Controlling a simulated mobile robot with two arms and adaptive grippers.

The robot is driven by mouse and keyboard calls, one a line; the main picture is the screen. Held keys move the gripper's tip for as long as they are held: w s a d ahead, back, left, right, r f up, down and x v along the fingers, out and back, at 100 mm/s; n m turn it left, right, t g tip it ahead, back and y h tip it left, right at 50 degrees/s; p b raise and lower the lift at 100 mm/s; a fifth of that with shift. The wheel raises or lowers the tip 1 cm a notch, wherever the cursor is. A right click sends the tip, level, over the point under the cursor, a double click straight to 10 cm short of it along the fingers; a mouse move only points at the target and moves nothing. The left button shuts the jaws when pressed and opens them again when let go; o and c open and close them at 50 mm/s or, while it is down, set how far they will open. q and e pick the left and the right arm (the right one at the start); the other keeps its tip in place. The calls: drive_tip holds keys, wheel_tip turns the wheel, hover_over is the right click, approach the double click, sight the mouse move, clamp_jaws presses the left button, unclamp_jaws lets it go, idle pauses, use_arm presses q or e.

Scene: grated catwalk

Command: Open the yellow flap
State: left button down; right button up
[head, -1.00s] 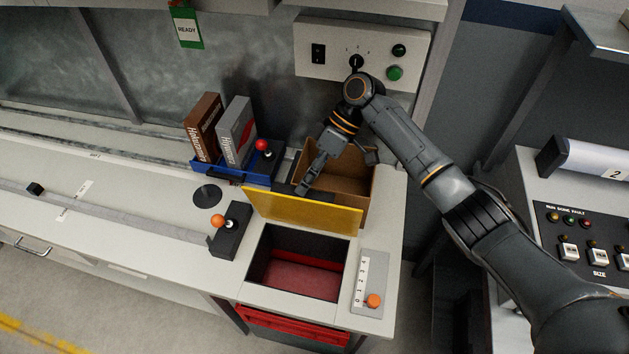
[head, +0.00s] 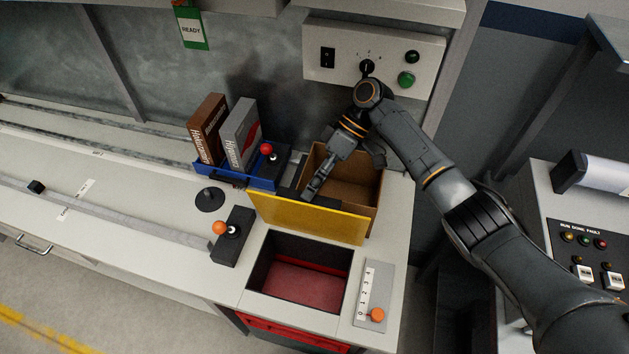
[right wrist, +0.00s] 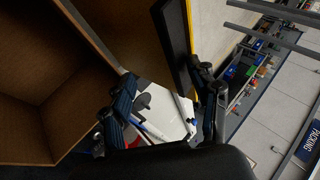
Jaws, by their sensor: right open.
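The yellow flap (head: 310,220) stands raised, nearly upright, along the back edge of a bin opening (head: 303,280) with a red floor. The bin lies uncovered in front of it. My right gripper (head: 309,190) is open, just behind the flap's upper edge. In the right wrist view, the flap's dark face and yellow edge (right wrist: 179,50) are near the right finger, with the open jaws (right wrist: 165,100) on either side of the lower end. I cannot tell whether a finger touches the flap. My left gripper is not in view.
An open cardboard box (head: 350,185) stands right behind the flap. A blue tray (head: 232,176) with boxes is left of it. A joystick with an orange knob (head: 219,227) and a slider panel (head: 373,292) flank the bin. A switch panel (head: 385,55) is on the wall.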

drive_tip(key=shift+d+f, duration=0.2)
drive_tip(key=shift+f, duration=0.3)
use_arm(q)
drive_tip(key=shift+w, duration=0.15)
use_arm(e)
drive_tip(key=shift+s+r, duration=0.1)
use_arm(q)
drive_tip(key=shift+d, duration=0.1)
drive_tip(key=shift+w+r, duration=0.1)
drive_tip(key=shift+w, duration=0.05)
use_arm(e)
drive_tip(key=v, duration=1.2)
drive_tip(key=shift+a+r, duration=0.15)
drive_tip(key=shift+r, duration=0.35)
